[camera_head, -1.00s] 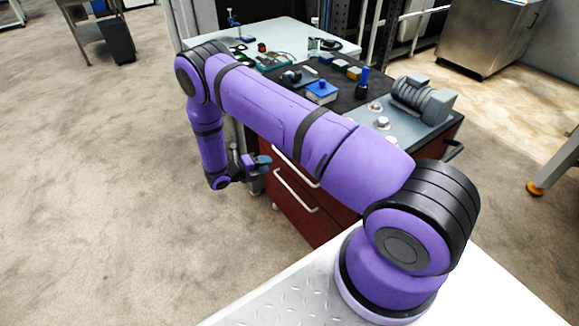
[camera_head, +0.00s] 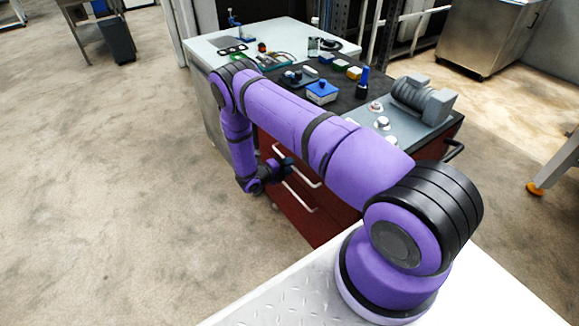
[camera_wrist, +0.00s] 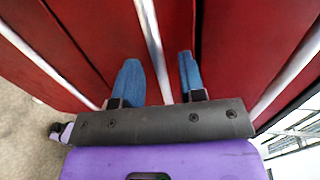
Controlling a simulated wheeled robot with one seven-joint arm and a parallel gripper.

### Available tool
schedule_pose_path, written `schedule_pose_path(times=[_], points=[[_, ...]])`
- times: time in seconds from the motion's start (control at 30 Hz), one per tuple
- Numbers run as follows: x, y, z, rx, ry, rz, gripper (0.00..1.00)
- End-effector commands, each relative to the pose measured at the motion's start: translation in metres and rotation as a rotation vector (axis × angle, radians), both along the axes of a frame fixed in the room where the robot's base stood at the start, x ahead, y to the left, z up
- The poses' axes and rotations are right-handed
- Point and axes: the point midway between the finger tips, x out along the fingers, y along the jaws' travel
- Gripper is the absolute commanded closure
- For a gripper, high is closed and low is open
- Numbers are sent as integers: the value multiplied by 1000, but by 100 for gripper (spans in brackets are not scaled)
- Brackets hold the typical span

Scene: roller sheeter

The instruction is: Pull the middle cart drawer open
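The cart's red drawer fronts (camera_wrist: 100,35) fill the wrist view, crossed by three silver bar handles. The middle handle (camera_wrist: 150,30) runs between the two blue fingers of my gripper (camera_wrist: 159,65). The fingers stand apart, with a gap to the bar on each side. In the head view my gripper (camera_head: 285,167) is at the front of the red cart (camera_head: 328,232), close to its handles. One handle (camera_head: 297,196) shows just below it. My arm hides part of the drawer fronts. The drawers look shut.
Another handle (camera_wrist: 35,55) lies left of the fingers and a third (camera_wrist: 290,72) lies right. The cart's dark top (camera_head: 345,92) holds a blue-lidded box (camera_head: 321,92) and a grey roller machine (camera_head: 420,100). Open floor (camera_head: 120,220) lies left of the cart.

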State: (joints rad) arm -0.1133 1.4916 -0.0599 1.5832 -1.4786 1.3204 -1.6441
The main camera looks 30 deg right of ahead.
Motion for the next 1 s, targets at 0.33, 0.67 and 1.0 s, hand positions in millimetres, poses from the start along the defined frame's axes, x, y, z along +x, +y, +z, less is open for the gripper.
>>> schedule_pose_path(times=[0.33,0.67,1.0], points=[[0,-8,-2,0,0,0,62],[0,-8,-2,0,0,0,100],[0,5,-2,1,-1,3,100]])
